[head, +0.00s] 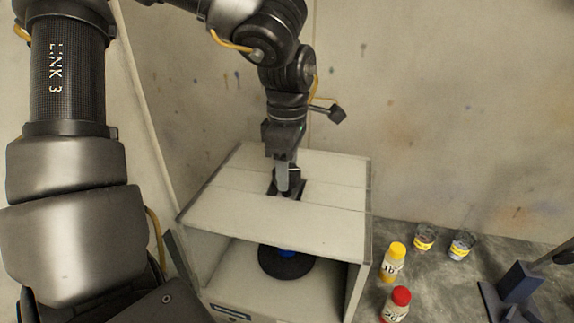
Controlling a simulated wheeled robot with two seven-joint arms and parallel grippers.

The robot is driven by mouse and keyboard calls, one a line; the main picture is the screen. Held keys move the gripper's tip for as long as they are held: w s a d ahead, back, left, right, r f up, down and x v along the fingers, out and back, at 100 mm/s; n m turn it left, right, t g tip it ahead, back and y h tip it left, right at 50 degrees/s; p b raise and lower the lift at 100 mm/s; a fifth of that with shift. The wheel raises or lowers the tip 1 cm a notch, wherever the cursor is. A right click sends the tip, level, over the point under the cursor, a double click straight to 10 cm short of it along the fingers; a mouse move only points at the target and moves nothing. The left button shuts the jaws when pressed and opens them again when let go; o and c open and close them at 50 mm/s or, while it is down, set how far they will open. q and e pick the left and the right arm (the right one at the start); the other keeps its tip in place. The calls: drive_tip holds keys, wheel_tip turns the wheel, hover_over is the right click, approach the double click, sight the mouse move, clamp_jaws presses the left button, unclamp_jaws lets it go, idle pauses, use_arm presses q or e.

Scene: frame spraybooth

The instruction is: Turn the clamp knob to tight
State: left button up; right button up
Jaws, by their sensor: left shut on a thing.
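My left gripper (284,184) reaches down from above to the top of the pale booth box (235,215). Its fingers are shut on a small dark part at a dark opening in the box top, which I take to be the clamp knob. The fingers hide most of the knob, so its turn position and any marks cannot be read.
Inside the box's open front, a blue item (286,253) sits on a dark round turntable (285,266). A yellow-capped bottle (393,263), a red-capped bottle (397,305) and two small jars (424,238) stand to the right. A dark blue stand (519,283) is at far right.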

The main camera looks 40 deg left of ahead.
use_arm(q)
drive_tip(key=m, duration=0.6)
drive_tip(key=shift+s+f+p, duration=0.1)
drive_tip(key=shift+p, duration=0.2)
idle(0.4)
drive_tip(key=o, duration=1)
drive_tip(key=shift+a, duration=0.1)
drive_tip(key=shift+c, duration=0.2)
drive_tip(key=shift+r, duration=0.3)
wheel_tip(320, 180, up, 10)
drive_tip(key=shift+r+p, duration=0.2)
drive_tip(key=shift+p, duration=0.1)
